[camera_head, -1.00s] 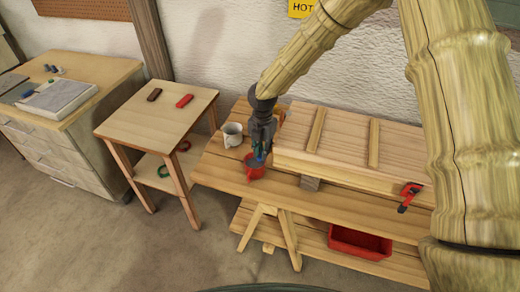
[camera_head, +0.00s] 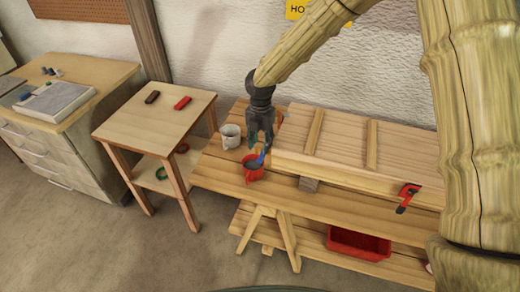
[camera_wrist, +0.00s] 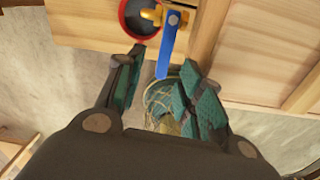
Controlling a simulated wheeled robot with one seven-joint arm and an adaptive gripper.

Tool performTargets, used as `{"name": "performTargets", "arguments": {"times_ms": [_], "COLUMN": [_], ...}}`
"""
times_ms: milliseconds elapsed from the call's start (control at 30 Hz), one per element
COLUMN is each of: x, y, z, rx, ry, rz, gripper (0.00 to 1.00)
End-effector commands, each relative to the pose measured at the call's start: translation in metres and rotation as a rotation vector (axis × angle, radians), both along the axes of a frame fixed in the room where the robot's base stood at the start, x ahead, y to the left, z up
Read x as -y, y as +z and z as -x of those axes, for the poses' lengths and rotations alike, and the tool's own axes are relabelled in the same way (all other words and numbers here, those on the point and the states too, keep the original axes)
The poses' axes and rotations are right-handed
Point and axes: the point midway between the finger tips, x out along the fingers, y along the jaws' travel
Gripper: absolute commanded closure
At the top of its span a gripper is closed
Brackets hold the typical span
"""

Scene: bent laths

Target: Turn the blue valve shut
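The blue valve lever (camera_wrist: 167,50) is a flat bar, bolted at its top end to a yellow valve body (camera_wrist: 152,16) in the wrist view. It points down the picture, towards my gripper (camera_wrist: 161,58). My gripper is open, with one finger on each side of the lever's free end and a visible gap to each; depth and contact are unclear. In the head view, my gripper (camera_head: 260,145) hangs over the bench beside the blue lever (camera_head: 265,153). The valve body is not clear there. A red mug (camera_head: 253,174) stands just below the lever.
A white mug (camera_head: 230,137) stands left of my gripper. A large wooden panel (camera_head: 345,150) on the bench (camera_head: 220,173) lies close to its right. A red bin (camera_head: 358,243) sits on the lower shelf.

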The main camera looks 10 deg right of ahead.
Motion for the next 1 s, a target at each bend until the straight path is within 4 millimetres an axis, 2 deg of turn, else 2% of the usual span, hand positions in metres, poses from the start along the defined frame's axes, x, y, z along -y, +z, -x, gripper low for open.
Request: {"name": "performTargets", "arguments": {"times_ms": [33,200,400,600,1000], "x": [0.0,0.0,0.0,0.0,0.0], "y": [0.011,0.041,0.064,0.072,0.073], "z": [-0.001,0.0,0.0,0.0,0.0], "rx": [0.002,0.001,0.0,0.0,-0.001], "ry": [-0.001,-0.001,0.0,-0.001,-0.001], "rz": [-0.002,-0.002,0.0,-0.001,-0.001], "gripper": [0.62,0.62,0.62,0.62,0.62]}}
